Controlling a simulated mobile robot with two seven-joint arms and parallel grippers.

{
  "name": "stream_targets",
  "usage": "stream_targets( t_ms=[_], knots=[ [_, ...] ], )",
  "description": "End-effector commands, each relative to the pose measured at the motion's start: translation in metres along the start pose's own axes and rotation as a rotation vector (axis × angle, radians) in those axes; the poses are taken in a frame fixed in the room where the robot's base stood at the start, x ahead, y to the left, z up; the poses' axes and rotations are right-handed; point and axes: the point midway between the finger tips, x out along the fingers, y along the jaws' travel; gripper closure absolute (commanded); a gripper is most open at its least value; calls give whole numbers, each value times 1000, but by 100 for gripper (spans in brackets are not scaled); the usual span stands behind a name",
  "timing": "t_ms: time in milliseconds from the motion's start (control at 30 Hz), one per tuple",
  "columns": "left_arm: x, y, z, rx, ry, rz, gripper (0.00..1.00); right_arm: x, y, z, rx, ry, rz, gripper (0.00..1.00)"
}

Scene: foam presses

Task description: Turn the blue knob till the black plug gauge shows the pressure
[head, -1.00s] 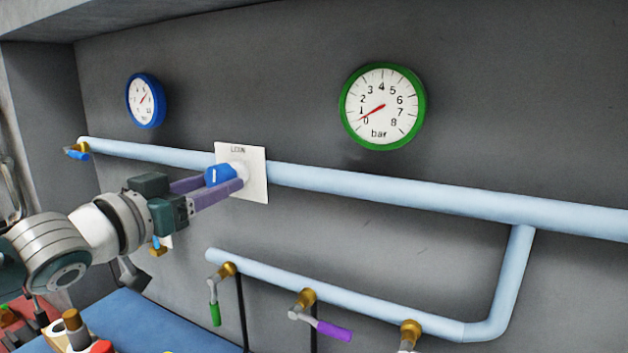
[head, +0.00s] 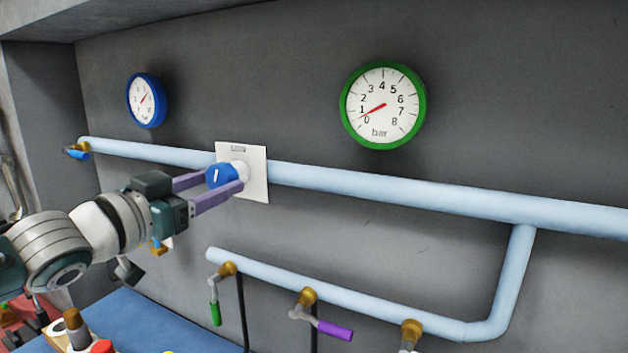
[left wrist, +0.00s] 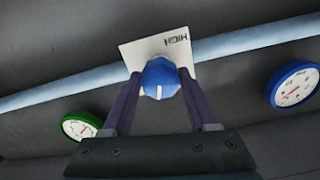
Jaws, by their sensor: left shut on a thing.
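The blue knob (head: 221,175) has a white mark and sits in front of a white plate (head: 257,185) on the pale blue pipe. My left gripper (head: 222,184) has its purple fingers on either side of the knob and is shut on it. The left wrist view also shows the knob (left wrist: 160,78) between the fingers, and the word HIGH on the plate (left wrist: 139,51). No gauge with a black rim shows. A green-rimmed gauge (head: 383,105) reads between 0 and 1 bar. A blue-rimmed gauge (head: 146,101) is too small to read. My right gripper is not in view.
The pipe (head: 430,195) runs along the grey wall. A lower pipe (head: 375,311) carries valves with a green handle (head: 215,313) and a purple handle (head: 335,331). A blue surface (head: 165,318) lies below my left arm.

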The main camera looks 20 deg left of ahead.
Motion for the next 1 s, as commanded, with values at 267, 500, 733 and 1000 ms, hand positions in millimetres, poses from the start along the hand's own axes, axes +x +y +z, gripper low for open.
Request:
stream_targets(
  t_ms=[267,500,733,1000],
  knots=[
    [0,0,0,248,1,0,97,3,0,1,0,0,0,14],
    [0,-1,0,478,2,0,97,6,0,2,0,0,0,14],
    [0,-1,0,697,2,0,97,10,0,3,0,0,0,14],
    [0,-2,0,955,2,0,97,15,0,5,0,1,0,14]
  ],
)
